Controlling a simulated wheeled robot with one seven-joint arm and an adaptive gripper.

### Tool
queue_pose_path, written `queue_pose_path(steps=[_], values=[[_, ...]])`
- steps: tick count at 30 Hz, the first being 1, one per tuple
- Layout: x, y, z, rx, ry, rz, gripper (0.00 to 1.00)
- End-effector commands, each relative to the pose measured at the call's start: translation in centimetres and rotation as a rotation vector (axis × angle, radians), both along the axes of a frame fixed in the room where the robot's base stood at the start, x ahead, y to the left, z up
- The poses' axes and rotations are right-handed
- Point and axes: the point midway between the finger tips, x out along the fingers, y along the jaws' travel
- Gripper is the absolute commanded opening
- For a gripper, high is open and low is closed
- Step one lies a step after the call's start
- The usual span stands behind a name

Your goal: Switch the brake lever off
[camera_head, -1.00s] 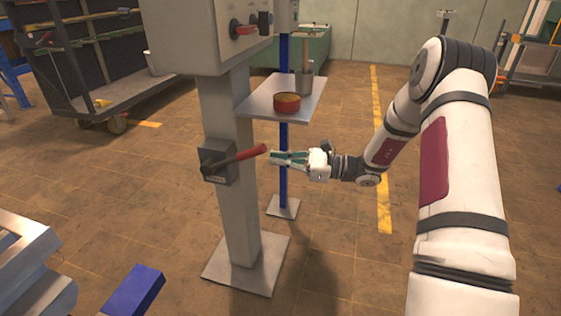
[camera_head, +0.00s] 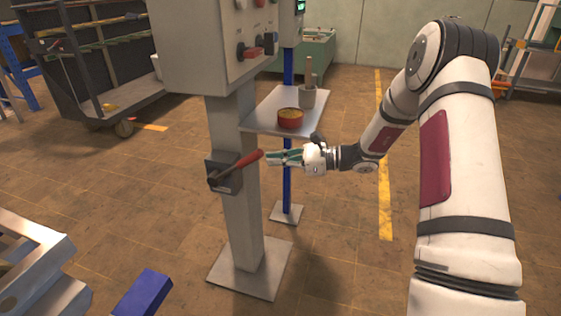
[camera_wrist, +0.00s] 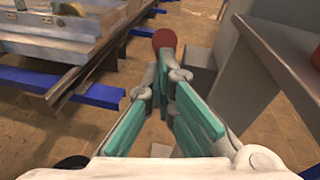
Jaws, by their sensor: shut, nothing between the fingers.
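The brake lever (camera_head: 246,161) has a red handle and a dark box-like base (camera_head: 221,175) on the grey post. Its handle points right and slightly up in the head view. My gripper (camera_head: 270,159) is at the right of the handle's tip, its fingers pointing left toward it. In the wrist view the red handle end (camera_wrist: 164,40) shows just beyond the fingertips (camera_wrist: 163,62). The fingers, with green pads, converge at their tips and hold nothing. Whether they touch the handle is hard to tell.
A grey control cabinet (camera_head: 195,50) tops the post (camera_head: 236,225). A small shelf (camera_head: 262,118) holds a red bowl (camera_head: 290,118) and a grey cup (camera_head: 308,98), close above my gripper. A blue pole (camera_head: 287,180) stands behind. A cart (camera_head: 100,110) is at the left. Floor on the right is open.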

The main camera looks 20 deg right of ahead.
Motion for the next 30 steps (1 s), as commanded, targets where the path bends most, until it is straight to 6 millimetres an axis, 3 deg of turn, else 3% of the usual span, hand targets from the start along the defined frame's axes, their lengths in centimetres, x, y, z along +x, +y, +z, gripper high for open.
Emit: queue_pose_path(steps=[1, 13, 21, 30], values=[[0.1, 0.6, 1.4, -0.025, 0.013, 0.007, 0.0], [2.7, 4.4, 6.7, -0.259, 0.178, 0.008, 0.0], [5.4, 7.7, 9.2, -0.283, 0.204, 0.004, 0.0], [7.5, 10.5, 10.6, -0.281, 0.205, 0.003, 0.0]])
